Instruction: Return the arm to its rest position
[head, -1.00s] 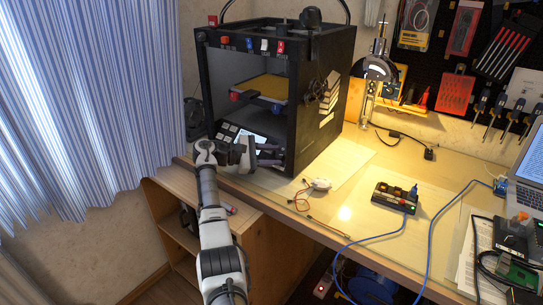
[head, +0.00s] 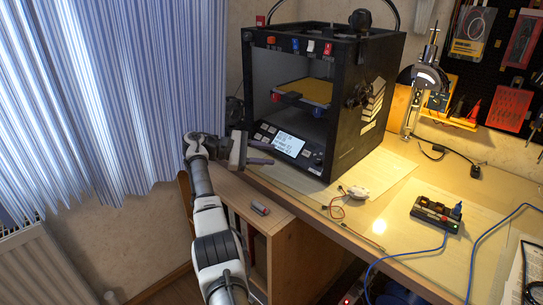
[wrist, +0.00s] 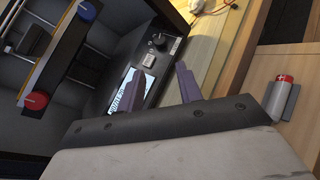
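My gripper (head: 268,154) is in front of the 3D printer (head: 338,145), just left of its lower front, with its fingers pointing right. Its two fingers are apart with nothing between them. In the wrist view my gripper (wrist: 203,72) shows two dark purple fingers with a gap between. The arm reaches up from the bottom of the head view, bent at the wrist. The printer's lit screen (head: 289,144) is close beyond the fingertips, and the screen also shows in the wrist view (wrist: 121,93).
A wooden shelf unit (head: 285,232) with a small red and grey item (head: 260,208) on top stands below my gripper. Blue curtains (head: 100,90) hang left.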

